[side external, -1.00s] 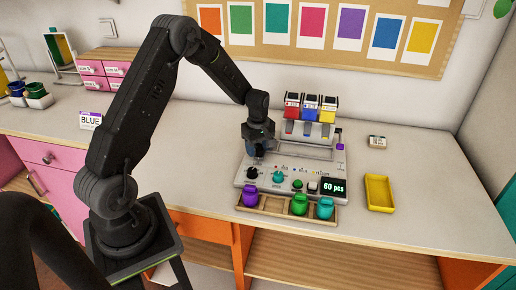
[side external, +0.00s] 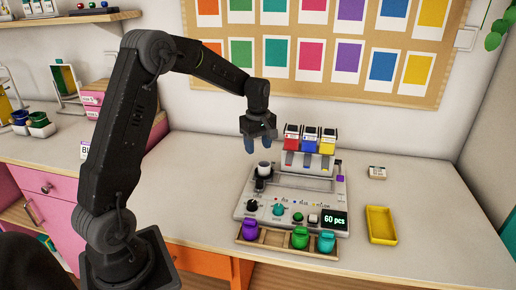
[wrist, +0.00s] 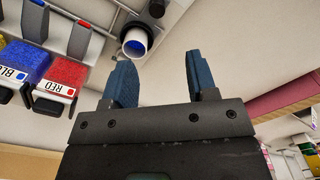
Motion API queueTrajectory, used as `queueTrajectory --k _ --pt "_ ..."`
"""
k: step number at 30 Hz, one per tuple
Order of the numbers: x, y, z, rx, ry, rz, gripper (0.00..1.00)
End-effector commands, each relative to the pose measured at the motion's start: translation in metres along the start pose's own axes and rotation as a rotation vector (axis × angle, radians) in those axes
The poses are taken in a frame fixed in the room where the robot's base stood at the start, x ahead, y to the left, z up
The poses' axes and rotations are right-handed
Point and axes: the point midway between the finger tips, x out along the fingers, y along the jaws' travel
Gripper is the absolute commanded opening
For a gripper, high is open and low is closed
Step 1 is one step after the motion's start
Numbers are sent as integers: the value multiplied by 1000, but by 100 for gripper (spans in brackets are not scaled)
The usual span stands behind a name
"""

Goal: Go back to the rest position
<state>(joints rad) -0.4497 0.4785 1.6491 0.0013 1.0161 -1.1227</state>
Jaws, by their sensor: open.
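My gripper (side external: 258,138) is raised above the back left of the bead dispenser machine (side external: 285,215). Its blue fingers are apart with nothing between them, as the wrist view also shows (wrist: 160,80). A white cup (side external: 264,169) stands on the machine's round holder below the gripper. In the wrist view the cup (wrist: 136,42) has a blue inside and sits beyond the left finger, apart from it.
Red, blue and yellow bead hoppers (side external: 310,139) stand at the machine's back. A wooden rack (side external: 270,238) in front holds purple, green and teal jars. A yellow tray (side external: 381,225) lies to the right. The display (side external: 334,219) reads 60 pcs.

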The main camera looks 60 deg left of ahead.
Motion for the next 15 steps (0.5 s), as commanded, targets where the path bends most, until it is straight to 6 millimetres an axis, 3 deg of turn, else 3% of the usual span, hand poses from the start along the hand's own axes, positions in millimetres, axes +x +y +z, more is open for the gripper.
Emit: queueTrajectory --k 5,8,11,15 --pt "-1 0 1 6 1 3 53" --pt "-13 -4 11 57 10 20 53" --pt "-37 -14 33 176 29 57 53" --pt "-77 -45 77 428 74 124 53"
